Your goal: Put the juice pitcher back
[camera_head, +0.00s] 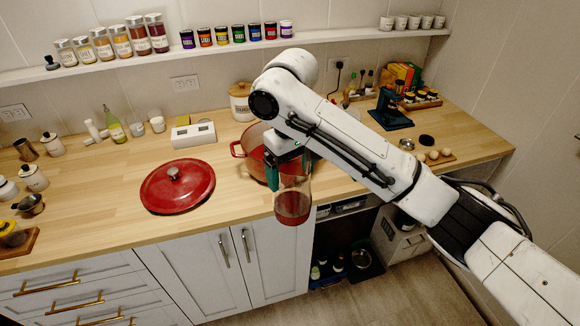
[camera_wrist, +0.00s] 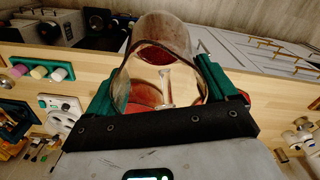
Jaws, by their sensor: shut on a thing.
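The juice pitcher (camera_head: 293,203) is clear with red juice in its lower part. It is held upright, or nearly so, in front of the counter's front edge. My gripper (camera_head: 287,172) is shut on the pitcher near its upper part. In the wrist view the pitcher (camera_wrist: 160,50) sits between the two green fingers of my gripper (camera_wrist: 165,85), with red juice at its far end. Its handle is not clear in the head view.
A large red pot (camera_head: 241,150) stands on the wooden counter (camera_head: 110,215) right behind the pitcher. Its red lid (camera_head: 177,187) lies to the left. A white scale (camera_head: 193,134), a canister (camera_head: 241,103) and a dark green device (camera_head: 389,110) stand further back. Bare counter lies front left.

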